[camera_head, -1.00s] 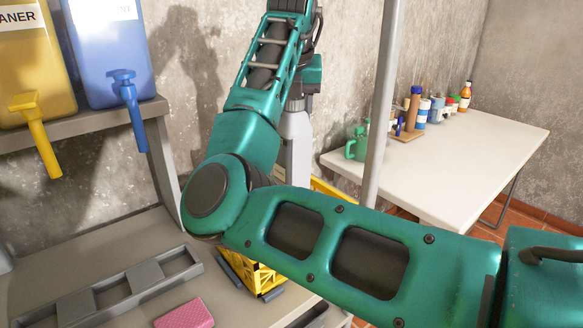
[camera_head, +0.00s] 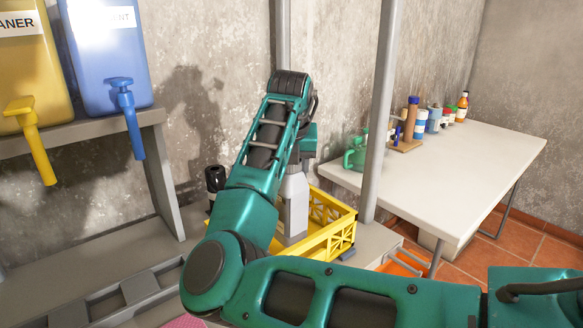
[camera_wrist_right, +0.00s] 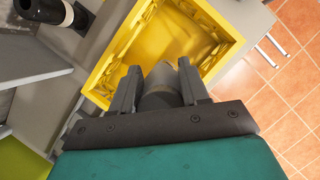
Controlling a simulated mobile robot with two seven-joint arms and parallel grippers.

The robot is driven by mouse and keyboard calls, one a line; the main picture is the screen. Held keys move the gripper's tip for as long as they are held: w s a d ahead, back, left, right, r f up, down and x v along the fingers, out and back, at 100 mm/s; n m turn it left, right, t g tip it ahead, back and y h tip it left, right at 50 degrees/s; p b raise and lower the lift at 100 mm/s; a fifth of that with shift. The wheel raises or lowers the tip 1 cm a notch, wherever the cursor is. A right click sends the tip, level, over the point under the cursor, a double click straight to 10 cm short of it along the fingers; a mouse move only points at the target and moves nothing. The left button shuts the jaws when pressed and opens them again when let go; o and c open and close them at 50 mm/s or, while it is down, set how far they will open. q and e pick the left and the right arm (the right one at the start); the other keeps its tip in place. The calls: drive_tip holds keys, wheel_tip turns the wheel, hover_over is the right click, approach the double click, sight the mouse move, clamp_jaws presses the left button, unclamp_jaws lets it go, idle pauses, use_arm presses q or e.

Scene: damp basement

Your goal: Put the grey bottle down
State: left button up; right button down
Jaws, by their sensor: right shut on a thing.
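The grey bottle (camera_head: 294,205) is upright in my right gripper (camera_head: 302,160), which is shut around its upper part. In the right wrist view, the fingers of my right gripper (camera_wrist_right: 158,85) stand on both sides of the grey bottle (camera_wrist_right: 160,92). The bottle's lower end appears within the yellow crate (camera_head: 343,228); I cannot tell whether it touches the crate floor. The crate (camera_wrist_right: 218,22) also shows beyond the fingers in the wrist view, with its visible floor bare. My left gripper is not in view.
A dark bottle (camera_head: 214,180) stands just left of the crate. A grey divided tray (camera_head: 100,303) lies at lower left. Blue (camera_head: 105,55) and yellow (camera_head: 30,70) dispensers sit on a shelf. A white table (camera_head: 460,165) with several containers stands right, beyond a grey post (camera_head: 381,110).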

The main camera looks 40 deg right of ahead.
drive_tip(key=shift+f, duration=0.1)
drive_tip(key=shift+f, duration=0.45)
drive_tip(key=c, duration=0.5)
unclamp_jaws()
drive_tip(key=shift+c, duration=0.2)
drive_tip(key=v, duration=1.3)
drive_tip(key=shift+w+p, duration=0.2)
drive_tip(key=shift+p, duration=0.15)
drive_tip(key=shift+d+r, duration=0.1)
drive_tip(key=shift+d, duration=0.05)
